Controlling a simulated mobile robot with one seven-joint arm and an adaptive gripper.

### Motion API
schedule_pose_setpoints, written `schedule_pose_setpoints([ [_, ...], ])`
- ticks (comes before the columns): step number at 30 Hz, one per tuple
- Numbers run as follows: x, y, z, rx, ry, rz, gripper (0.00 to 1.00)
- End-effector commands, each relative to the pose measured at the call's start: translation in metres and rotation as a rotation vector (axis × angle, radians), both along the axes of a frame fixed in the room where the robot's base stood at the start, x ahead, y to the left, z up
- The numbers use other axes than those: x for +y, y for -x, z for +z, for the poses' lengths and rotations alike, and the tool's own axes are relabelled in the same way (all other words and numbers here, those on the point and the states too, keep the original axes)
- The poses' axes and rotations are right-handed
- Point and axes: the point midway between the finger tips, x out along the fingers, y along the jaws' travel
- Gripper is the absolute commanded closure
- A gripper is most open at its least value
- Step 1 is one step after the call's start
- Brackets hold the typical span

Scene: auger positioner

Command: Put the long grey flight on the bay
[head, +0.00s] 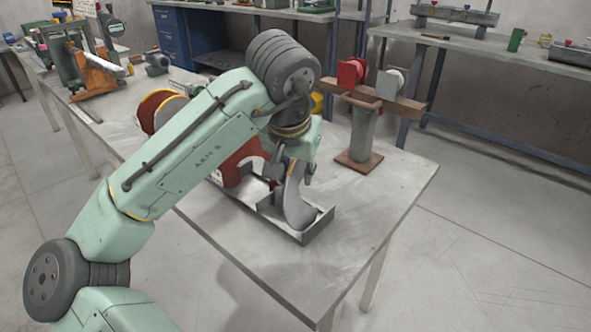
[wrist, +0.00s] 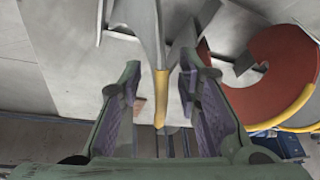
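A curved grey flight (head: 295,202) stands on edge in a shallow grey metal tray (head: 318,226) on the near bench. In the wrist view a grey flight (wrist: 161,85) with a yellow edge lies between my fingers. My gripper (head: 298,172) is over the grey flight from above and partly hides it. In the wrist view my gripper (wrist: 162,68) is open, with gaps on both sides of the flight's edge. I cannot tell for certain which part is the bay.
A red flight (head: 238,160) stands left of the grey one; it also shows in the wrist view (wrist: 262,88). A brown-armed post (head: 362,135) with red and pale clamps stands at the bench's back right. The bench's front right (head: 375,215) is clear.

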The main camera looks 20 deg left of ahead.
Motion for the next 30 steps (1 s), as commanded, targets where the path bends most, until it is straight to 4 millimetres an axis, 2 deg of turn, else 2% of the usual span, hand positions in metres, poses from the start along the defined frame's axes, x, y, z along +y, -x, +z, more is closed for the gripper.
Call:
schedule_pose_setpoints([
  [5,-0.002,0.006,0.018,-0.003,-0.002,0.001,0.69],
  [12,-0.004,0.027,0.067,-0.003,-0.005,0.002,0.69],
  [18,-0.007,0.04,0.097,-0.001,-0.002,0.002,0.69],
  [23,-0.009,0.045,0.109,-0.001,-0.001,-0.001,0.69],
  [30,-0.009,0.045,0.111,-0.005,0.001,-0.002,0.69],
])
